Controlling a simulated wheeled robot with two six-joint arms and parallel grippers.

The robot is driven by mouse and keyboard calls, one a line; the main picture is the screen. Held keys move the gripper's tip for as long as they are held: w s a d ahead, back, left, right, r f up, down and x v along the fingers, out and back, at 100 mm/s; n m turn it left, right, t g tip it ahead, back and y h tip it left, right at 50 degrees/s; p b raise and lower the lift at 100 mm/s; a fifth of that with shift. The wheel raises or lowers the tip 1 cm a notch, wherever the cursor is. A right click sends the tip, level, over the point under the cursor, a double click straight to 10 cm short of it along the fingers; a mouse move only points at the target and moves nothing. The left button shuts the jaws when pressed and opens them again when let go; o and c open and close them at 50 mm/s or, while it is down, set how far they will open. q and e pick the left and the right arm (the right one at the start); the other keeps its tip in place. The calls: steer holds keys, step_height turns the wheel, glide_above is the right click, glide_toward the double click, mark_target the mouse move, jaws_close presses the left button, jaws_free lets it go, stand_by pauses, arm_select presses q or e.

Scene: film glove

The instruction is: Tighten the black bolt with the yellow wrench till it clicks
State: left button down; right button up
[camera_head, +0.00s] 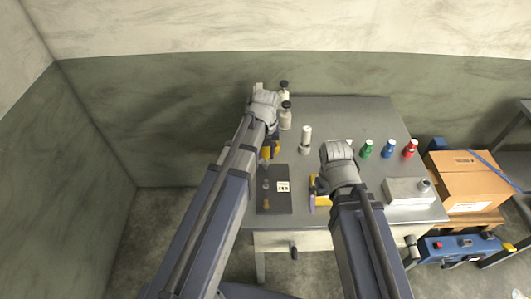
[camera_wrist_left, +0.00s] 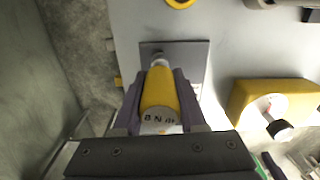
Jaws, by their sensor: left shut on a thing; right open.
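My left gripper (camera_head: 266,158) is shut on the yellow wrench (camera_wrist_left: 160,92), whose thick yellow grip with dark lettering sits between the two purple fingers in the left wrist view. A metal end shows beyond the grip, over a dark plate (camera_wrist_left: 195,60). This plate (camera_head: 279,200) lies on the left side of the table, just below the left gripper in the head view. Small fittings show on the plate, but I cannot make out the black bolt for certain. Whether the wrench touches a bolt is hidden. My right gripper (camera_head: 316,192) is open, right of the plate.
The grey table (camera_head: 350,108) holds white bottles (camera_head: 285,118) at the back left, and green, blue and red bottles (camera_head: 389,147) at the right. A pale block (camera_head: 405,190) stands front right. A yellow block (camera_wrist_left: 245,98) lies right of the wrench. A cardboard box (camera_head: 465,185) is beyond.

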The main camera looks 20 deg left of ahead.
arm_select(q)
steer(key=shift+r, duration=0.15)
steer(key=shift+r+p, duration=0.15)
steer(key=shift+p, duration=0.2)
steer(key=shift+r+p, duration=0.8)
step_height(320, 180, up, 3)
steer(key=n+p, duration=0.2)
steer(key=p, duration=0.1)
steer(key=shift+r+n, duration=0.1)
steer(key=shift+n, duration=0.2)
steer(key=shift+r+n+p, duration=0.4)
steer(key=shift+n+p, duration=0.05)
steer(key=shift+n, duration=0.25)
steer(key=shift+f, duration=0.25)
steer(key=shift+f+b, duration=2.05)
steer(key=shift+b, duration=0.25)
